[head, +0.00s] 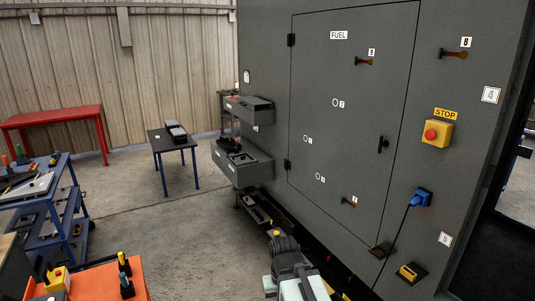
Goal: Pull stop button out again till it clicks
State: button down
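The stop button (431,134) is a red knob on a yellow box (443,137). The box is fixed to the right part of the grey enclosure wall, under a yellow STOP label (445,114). I cannot tell from here whether the knob is pressed in or out. My arm shows at the bottom middle, with my gripper (275,235) at its far end. It is well below and left of the stop button and apart from it. The fingers are too small and partly hidden to tell whether they are open.
The grey enclosure has a FUEL door (345,120) with handles. A blue plug (421,197) with a black cable sits below the stop box. Grey bins (240,163) jut from its left side. An orange table (95,283) stands front left, a blue trolley (62,215) behind. Floor between is clear.

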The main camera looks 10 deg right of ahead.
aim_at(430, 135)
jog(key=u, duration=1.7)
jog(key=k, duration=0.85)
jog(key=z, duration=1.15)
jog(key=i, duration=1)
jog(key=u, duration=0.05)
